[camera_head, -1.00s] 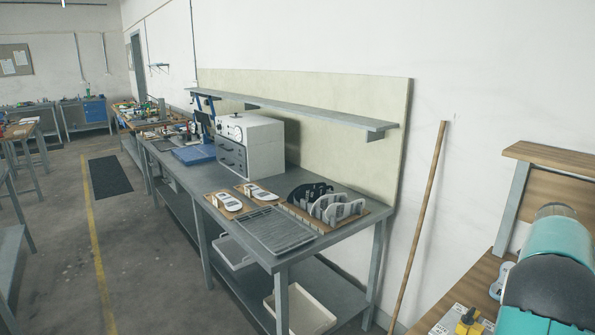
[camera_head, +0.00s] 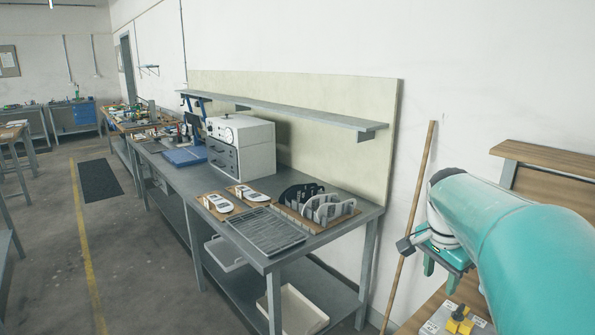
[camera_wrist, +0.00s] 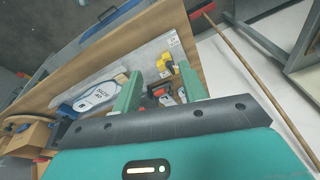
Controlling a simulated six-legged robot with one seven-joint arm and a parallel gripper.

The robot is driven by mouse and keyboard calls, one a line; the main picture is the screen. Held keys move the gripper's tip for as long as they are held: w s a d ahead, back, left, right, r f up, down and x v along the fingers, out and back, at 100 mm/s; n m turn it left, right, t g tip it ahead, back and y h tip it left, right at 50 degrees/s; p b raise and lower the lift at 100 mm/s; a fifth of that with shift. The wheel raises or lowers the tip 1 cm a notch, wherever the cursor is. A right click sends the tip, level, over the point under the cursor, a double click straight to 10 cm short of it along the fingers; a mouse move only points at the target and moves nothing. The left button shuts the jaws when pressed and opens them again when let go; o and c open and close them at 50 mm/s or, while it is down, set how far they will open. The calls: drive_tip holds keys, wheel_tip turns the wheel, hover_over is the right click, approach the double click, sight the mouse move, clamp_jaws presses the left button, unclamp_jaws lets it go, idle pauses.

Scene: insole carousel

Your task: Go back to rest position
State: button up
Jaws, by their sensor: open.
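My gripper (camera_head: 440,266) shows at the right of the head view, at the end of my teal arm, over the wooden bench. In the wrist view its two green fingers (camera_wrist: 160,97) stand apart with nothing held between them. Beyond the fingers, a white insole with dark print and a blue rim (camera_wrist: 97,95) lies on a grey board on the bench, left of the left finger.
The grey workbench (camera_head: 350,258) carries a white box with dials (camera_head: 242,147), a grey tray (camera_head: 264,231), insoles on wooden boards (camera_head: 219,203) and a rack of upright insoles (camera_head: 325,208). A wooden pole (camera_head: 409,220) leans on the wall. Open floor (camera_head: 140,260) lies left.

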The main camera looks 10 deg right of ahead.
drive_tip(key=s+a+f+n+t, duration=0.1)
drive_tip(key=s+a+n, duration=0.3)
drive_tip(key=a, duration=0.4)
drive_tip(key=s+a+f+n+t+y, duration=0.1)
drive_tip(key=s+a+n, duration=0.3)
drive_tip(key=a+n, duration=0.2)
drive_tip(key=s+a+f+n+t+y, duration=0.1)
drive_tip(key=s+a+n, duration=0.3)
drive_tip(key=a, duration=0.6)
drive_tip(key=shift+s+a+f+n+t, duration=0.2)
drive_tip(key=shift+f+n+t, duration=0.3)
drive_tip(key=shift+n+t, duration=0.15)
drive_tip(key=shift+w, duration=0.1)
drive_tip(key=shift+c, duration=0.2)
drive_tip(key=shift+c, duration=0.5)
drive_tip(key=shift+d, duration=0.15)
